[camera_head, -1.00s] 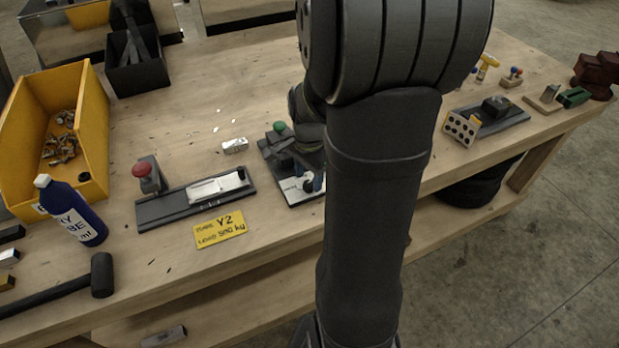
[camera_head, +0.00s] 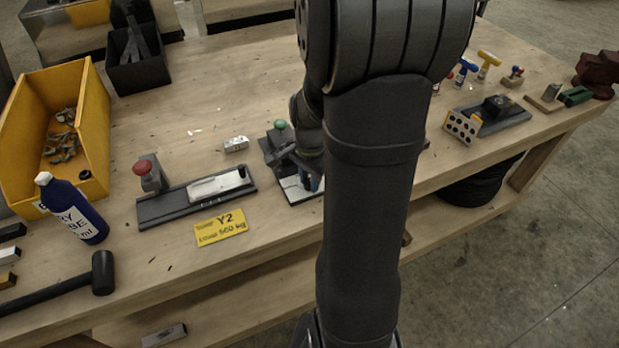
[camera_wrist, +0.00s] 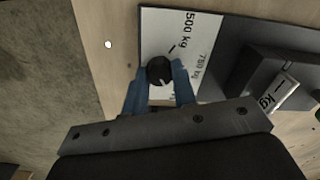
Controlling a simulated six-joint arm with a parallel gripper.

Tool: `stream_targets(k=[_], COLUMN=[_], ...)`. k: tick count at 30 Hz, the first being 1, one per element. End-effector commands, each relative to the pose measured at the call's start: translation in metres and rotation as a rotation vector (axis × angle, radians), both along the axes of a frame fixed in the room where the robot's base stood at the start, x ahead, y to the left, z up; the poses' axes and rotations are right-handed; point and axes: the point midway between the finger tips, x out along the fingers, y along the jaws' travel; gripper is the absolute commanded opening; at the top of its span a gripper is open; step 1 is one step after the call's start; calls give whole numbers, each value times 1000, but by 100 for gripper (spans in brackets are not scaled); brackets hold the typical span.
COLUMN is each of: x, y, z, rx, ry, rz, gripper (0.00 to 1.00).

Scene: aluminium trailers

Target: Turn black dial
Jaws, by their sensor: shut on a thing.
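The black dial (camera_wrist: 159,70) sits on a white label plate (camera_wrist: 168,25) marked 500 kg and 750 kg. My gripper (camera_wrist: 158,82) has its blue fingers on both sides of the dial in the wrist view and is shut on it. A short black mark shows on the plate just beside the dial. In the head view the white plate (camera_head: 292,190) is partly hidden by my arm, and a blue fingertip (camera_head: 309,183) shows over it. The dial itself is hidden there.
A base with a green knob (camera_head: 280,125) stands behind the plate. To the left are a yellow Y2 card (camera_head: 220,228), a red-button fixture (camera_head: 148,173), a blue bottle (camera_head: 75,212) and a yellow bin (camera_head: 98,125). The table's front edge is close.

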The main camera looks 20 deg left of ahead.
Motion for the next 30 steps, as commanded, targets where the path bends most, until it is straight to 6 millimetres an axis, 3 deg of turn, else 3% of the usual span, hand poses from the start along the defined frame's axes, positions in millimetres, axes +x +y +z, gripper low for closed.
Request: stream_targets(k=[11,30], x=[0,0], y=[0,1], z=[0,1], rx=[0,0], ry=[0,0], rz=[201,805], gripper=[2,2])
